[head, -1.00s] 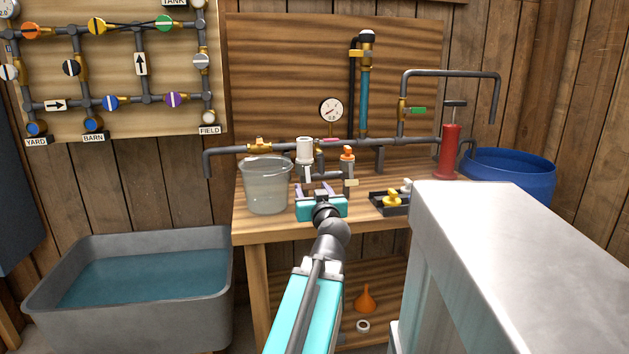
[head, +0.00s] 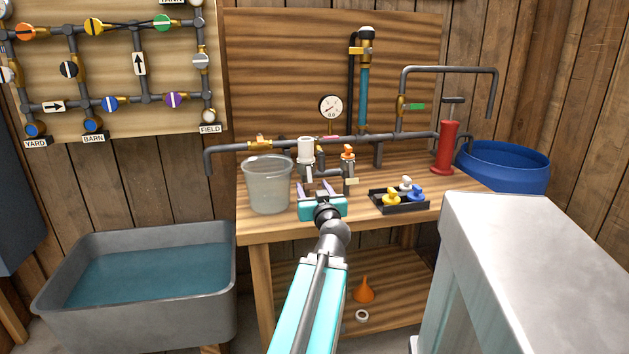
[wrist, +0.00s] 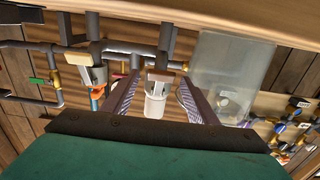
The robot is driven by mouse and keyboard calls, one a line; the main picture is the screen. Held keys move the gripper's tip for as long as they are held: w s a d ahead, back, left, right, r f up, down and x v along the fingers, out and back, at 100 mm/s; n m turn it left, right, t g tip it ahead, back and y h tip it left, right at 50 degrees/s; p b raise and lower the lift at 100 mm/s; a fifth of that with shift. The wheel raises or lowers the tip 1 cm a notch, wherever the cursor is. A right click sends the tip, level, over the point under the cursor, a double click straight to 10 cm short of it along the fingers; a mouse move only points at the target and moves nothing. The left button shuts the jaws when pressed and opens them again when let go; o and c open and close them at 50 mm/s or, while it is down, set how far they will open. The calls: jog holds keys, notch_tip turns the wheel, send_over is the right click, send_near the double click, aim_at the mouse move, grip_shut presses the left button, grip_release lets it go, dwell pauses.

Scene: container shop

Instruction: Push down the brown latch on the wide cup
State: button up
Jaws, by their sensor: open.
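The wide cup (head: 306,148) is a white cylinder on the dark pipework above the bench. In the wrist view, which looks upside down, the white cup (wrist: 155,104) shows between my two fingers. A small tan-brown tab, which looks like its latch (wrist: 161,75), sits close to the cup, also between the fingers. I cannot make the latch out clearly in the head view. My gripper (head: 314,187) is open and empty, just in front of and below the cup. It also shows in the wrist view (wrist: 158,82), with a finger on either side. I cannot tell whether it touches anything.
A clear bucket (head: 268,186) stands left of my gripper. An orange-topped fitting (head: 347,153) with a pale tab (head: 351,181) is close on the right. A black tray (head: 385,207) holds coloured knobs. A grey block (head: 530,240) fills the lower right.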

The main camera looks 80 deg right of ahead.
aim_at(310, 178)
jog(key=shift+d+r, duration=0.1)
jog(key=shift+d, duration=0.15)
jog(key=shift+p+x, duration=0.3)
jog(key=shift+x, duration=0.65)
jog(key=shift+w+d, duration=0.1)
jog(key=shift+w, duration=0.05)
jog(key=shift+w, duration=0.1)
jog(key=c, duration=1.1)
